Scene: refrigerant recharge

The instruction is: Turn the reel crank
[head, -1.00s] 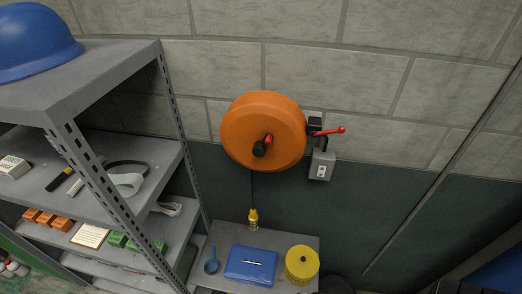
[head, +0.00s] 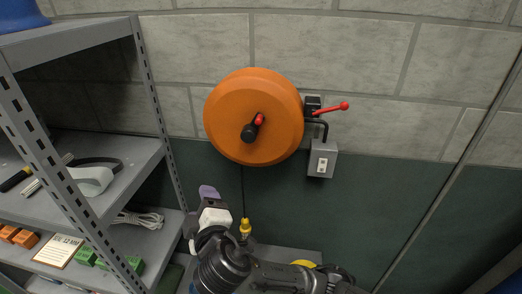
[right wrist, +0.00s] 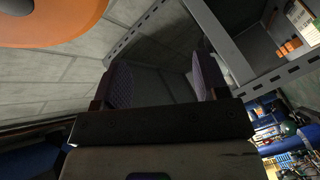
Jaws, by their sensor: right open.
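The orange reel (head: 225,115) is mounted on the wall in the head view. Its crank (head: 252,128), with a red end and a black knob, sits on the reel's front face. My right gripper (head: 208,197) is below and a little left of the reel, apart from it. In the right wrist view, its two fingers (right wrist: 163,82) stand apart with nothing between them. My left gripper is not in view.
A red-handled lever (head: 330,109) and a grey switch box (head: 321,160) are right of the reel. A grey metal shelf (head: 140,165) stands at left. My right arm hides most of the bench below.

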